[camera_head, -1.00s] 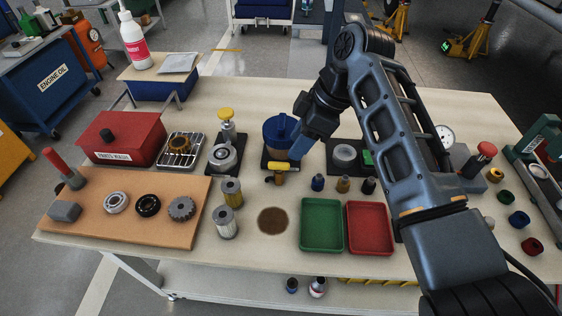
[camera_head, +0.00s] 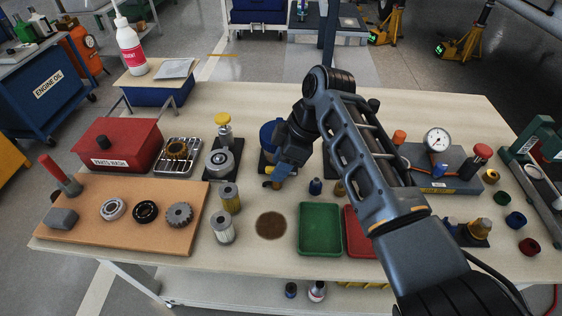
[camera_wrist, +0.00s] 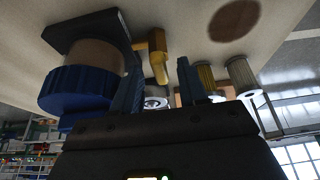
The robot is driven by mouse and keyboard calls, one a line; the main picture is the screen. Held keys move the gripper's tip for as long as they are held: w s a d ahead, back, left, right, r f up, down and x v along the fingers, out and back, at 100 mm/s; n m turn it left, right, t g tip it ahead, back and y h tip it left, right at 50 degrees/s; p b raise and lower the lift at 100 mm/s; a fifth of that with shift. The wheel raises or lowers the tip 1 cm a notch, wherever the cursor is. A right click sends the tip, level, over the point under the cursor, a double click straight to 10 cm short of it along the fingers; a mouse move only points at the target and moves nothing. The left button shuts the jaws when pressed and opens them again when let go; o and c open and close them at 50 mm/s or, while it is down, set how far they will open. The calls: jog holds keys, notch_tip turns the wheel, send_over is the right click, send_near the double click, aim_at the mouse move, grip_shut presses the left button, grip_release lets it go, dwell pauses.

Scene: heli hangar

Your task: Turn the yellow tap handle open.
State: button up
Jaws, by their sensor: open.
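The yellow tap (camera_wrist: 157,54) juts from the lower side of a drum with a blue lid (camera_wrist: 72,92); the wrist view is upside down. In the head view, the blue drum (camera_head: 268,133) stands at mid-table, partly behind my gripper (camera_head: 281,174). Only a small piece of the tap (camera_head: 275,185) shows there below the fingers, and its handle is mostly hidden. In the wrist view, my gripper (camera_wrist: 160,72) is open, with one finger on each side of the tap in the picture. I cannot tell whether either finger touches it.
Two metal filters (camera_head: 222,227) stand left of the tap. Small bottles (camera_head: 315,186) stand to its right. A green tray (camera_head: 320,228) and a red tray (camera_head: 356,232) lie nearer. A round brown patch (camera_head: 271,225) marks the table in front of the tap.

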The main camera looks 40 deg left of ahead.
jog(key=shift+c, duration=0.2)
grip_shut()
